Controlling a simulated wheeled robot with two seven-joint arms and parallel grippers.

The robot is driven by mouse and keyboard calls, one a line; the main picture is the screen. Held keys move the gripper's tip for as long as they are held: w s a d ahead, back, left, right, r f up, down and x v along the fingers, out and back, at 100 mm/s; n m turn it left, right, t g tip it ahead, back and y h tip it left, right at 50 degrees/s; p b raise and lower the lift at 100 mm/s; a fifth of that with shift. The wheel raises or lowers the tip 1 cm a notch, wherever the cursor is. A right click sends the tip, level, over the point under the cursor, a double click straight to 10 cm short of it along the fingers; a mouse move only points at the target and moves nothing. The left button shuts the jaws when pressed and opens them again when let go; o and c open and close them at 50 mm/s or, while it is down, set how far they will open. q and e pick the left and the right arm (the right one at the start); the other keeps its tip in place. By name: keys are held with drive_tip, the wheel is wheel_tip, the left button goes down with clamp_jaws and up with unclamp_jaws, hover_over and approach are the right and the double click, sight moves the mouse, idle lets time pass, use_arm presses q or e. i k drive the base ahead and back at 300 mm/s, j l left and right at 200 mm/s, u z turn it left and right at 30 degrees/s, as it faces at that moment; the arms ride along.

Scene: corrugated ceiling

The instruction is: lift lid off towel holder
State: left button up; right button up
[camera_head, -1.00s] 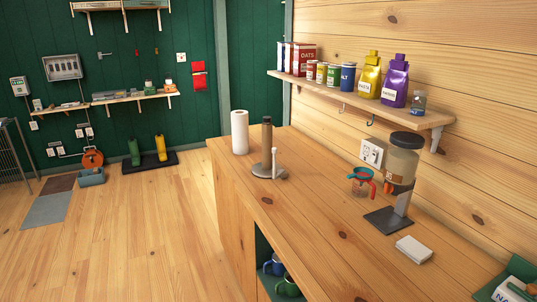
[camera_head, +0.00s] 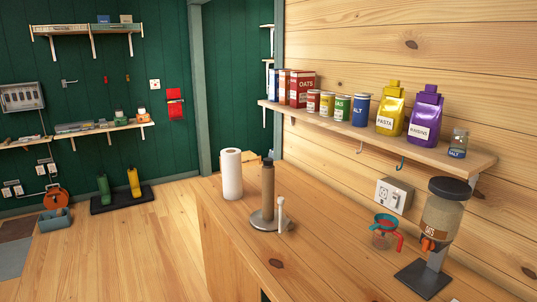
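The towel holder (camera_head: 268,194) stands upright on the wooden counter, a brown vertical column on a round grey base. A short white upright piece (camera_head: 281,213) rises from the right side of that base. Neither of my grippers shows in the head view.
The counter (camera_head: 330,240) is clear around the holder. A wall shelf (camera_head: 400,143) with boxes, tins and bags overhangs the counter's back. Open floor (camera_head: 150,250) lies left.

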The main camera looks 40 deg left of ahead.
sight(267, 162)
drive_tip(key=i+j+z, duration=0.25)
drive_tip(key=j+z, duration=0.15)
drive_tip(key=j, duration=1.75)
drive_tip(key=j+z, duration=0.4)
drive_tip(key=j, duration=1.75)
